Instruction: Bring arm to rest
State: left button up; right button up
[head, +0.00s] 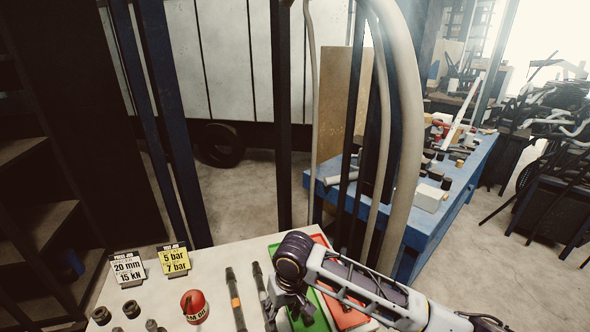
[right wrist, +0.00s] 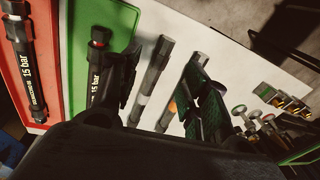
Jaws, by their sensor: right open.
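My right arm (head: 360,285) reaches in from the right in the head view, low over the pale work table. Its gripper (head: 286,308) is beside the green tray, near the dark hoses. In the right wrist view the gripper (right wrist: 158,88) has its dark fingers spread, with a dark hose (right wrist: 150,82) lying on the table in the gap between them. I cannot tell how far above it the fingers are. Nothing is held. My left gripper is not in view.
A green tray (right wrist: 74,30) and a red tray (right wrist: 55,60) each hold a black hose marked 15 bar.

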jog(key=s+d+f+m+t, duration=0.15)
jog(key=s+d, duration=0.25)
jog(key=d, duration=0.5)
jog(key=s+d+f+t+h, duration=0.1)
jog(key=s+d+f, duration=0.2)
jog(key=s+d, duration=0.35)
jog(key=s+d+f+m+t, duration=0.1)
jog(key=s+d+f, duration=0.15)
jog(key=d, duration=0.75)
jog(key=s+f+g, duration=0.2)
jog(key=s+f, duration=0.1)
jog(key=f, duration=3)
jog(key=s+d+f, duration=0.2)
jog(key=s+f, duration=0.7)
jog(key=s, duration=0.2)
jog(key=s+d+f, duration=0.2)
jog(key=s+f, duration=0.8)
jog(key=s, duration=0.1)
jog(key=shift+f+g+h, duration=0.25)
jog(key=shift+g+h, duration=0.05)
jog(key=shift+g, duration=0.05)
